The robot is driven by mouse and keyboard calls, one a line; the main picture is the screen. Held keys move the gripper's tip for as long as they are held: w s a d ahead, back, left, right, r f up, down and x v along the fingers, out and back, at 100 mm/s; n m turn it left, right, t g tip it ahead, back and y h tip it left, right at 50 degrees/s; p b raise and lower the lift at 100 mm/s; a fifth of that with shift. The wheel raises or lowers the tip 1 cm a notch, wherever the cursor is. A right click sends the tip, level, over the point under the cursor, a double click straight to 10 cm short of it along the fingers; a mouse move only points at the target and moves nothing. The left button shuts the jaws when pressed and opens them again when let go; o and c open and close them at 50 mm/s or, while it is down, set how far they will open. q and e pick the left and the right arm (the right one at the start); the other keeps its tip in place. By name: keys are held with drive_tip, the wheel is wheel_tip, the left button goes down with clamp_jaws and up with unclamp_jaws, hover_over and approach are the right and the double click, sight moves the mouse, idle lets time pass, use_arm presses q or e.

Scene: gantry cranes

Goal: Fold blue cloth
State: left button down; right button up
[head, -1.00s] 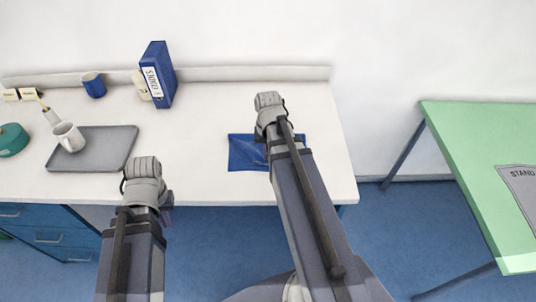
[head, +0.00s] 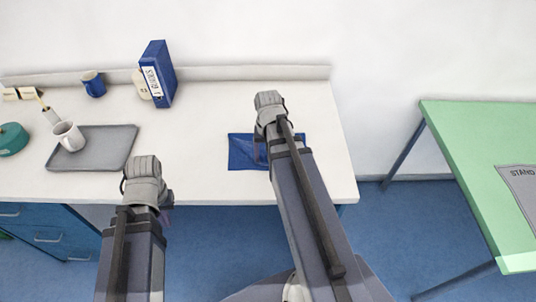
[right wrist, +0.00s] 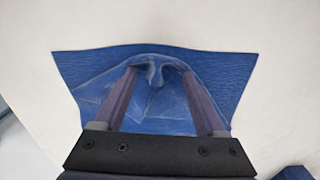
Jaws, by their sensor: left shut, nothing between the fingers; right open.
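The blue cloth (head: 243,149) lies on the white desk near its front right corner; my right arm hides part of it in the head view. In the right wrist view the cloth (right wrist: 80,72) is wrinkled, with a small raised pucker between the fingers. My right gripper (right wrist: 158,78) is open over the cloth, its fingers apart on either side of that pucker. One of its fingers shows beside the arm in the head view. My left gripper (head: 167,214) is shut and empty by the desk's front edge, left of the cloth, mostly hidden by its own wrist.
The white desk (head: 205,150) is clear between the cloth and the grey tray (head: 105,155), which holds a white mug (head: 69,136). A blue binder (head: 158,73) and blue mug (head: 93,84) stand behind. A green table (head: 480,150) is at the right.

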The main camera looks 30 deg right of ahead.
drive_tip(key=o, duration=0.4)
drive_tip(key=shift+s, duration=0.1)
drive_tip(key=shift+s+a, duration=0.35)
drive_tip(key=shift+s, duration=0.2)
drive_tip(key=shift+s+a, duration=0.35)
drive_tip(key=shift+s, duration=0.2)
drive_tip(key=shift+s+a, duration=0.15)
drive_tip(key=shift+r, duration=0.2)
drive_tip(key=shift+r+p, duration=0.2)
drive_tip(key=shift+p, duration=0.2)
use_arm(q)
wheel_tip(320, 180, up, 9)
drive_tip(key=p, duration=0.8)
drive_tip(key=shift+s+a, duration=0.3)
drive_tip(key=shift+a, duration=0.1)
use_arm(e)
wheel_tip(320, 180, up, 8)
drive_tip(key=shift+r, duration=0.1)
